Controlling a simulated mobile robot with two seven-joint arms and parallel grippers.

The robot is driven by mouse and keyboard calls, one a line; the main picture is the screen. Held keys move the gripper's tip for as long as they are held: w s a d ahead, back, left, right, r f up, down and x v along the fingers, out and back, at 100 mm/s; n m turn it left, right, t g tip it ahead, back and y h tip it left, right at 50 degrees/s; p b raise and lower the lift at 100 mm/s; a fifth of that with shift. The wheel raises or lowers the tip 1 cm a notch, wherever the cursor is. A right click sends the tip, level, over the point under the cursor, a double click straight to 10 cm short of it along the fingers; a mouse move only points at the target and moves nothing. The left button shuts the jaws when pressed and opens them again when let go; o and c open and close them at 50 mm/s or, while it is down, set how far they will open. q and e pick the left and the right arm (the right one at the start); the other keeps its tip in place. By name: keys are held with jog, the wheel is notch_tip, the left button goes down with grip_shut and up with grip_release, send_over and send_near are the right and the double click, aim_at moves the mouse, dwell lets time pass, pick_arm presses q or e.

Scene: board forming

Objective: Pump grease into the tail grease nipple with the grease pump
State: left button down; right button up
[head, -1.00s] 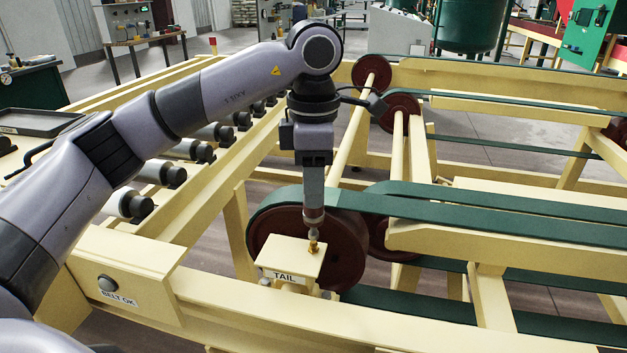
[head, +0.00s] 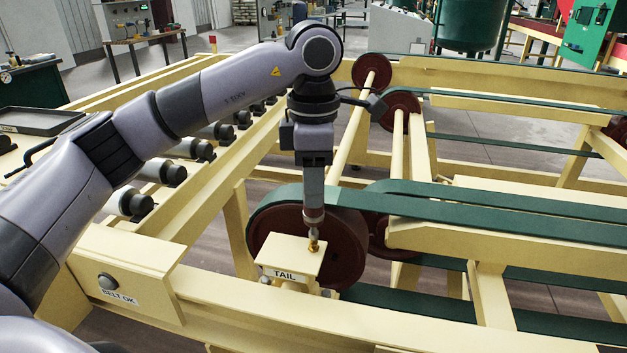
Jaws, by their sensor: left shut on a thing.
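My left gripper (head: 313,190) points straight down above the cream block labelled TAIL (head: 290,258). It is shut on a slim tool that looks like the grease pump (head: 313,218), mostly hidden by the gripper. The tool's tip is at the small brass tail grease nipple (head: 313,246) on top of the block and appears to touch it. Whether grease flows cannot be seen. My right gripper is not in view.
A dark red pulley (head: 345,240) with a green belt (head: 450,217) stands right behind the block. Cream frame beams surround it. A BELT OK button (head: 107,282) is at the front left. Rollers (head: 130,202) line the left, and a dark tray (head: 38,121) lies beyond.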

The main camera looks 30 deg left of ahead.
pick_arm(q)
jog(key=shift+f, duration=0.3)
dwell(0.4)
jog(key=shift+r, duration=0.1)
jog(key=shift+r+p, duration=2.6)
jog(key=shift+r, duration=0.9)
jog(key=shift+r, duration=0.1)
notch_tip(320, 180, up, 2)
jog(key=shift+r+p, duration=0.2)
jog(key=shift+p, duration=0.85)
jog(key=shift+r+p, duration=0.55)
jog(key=shift+r, duration=0.6)
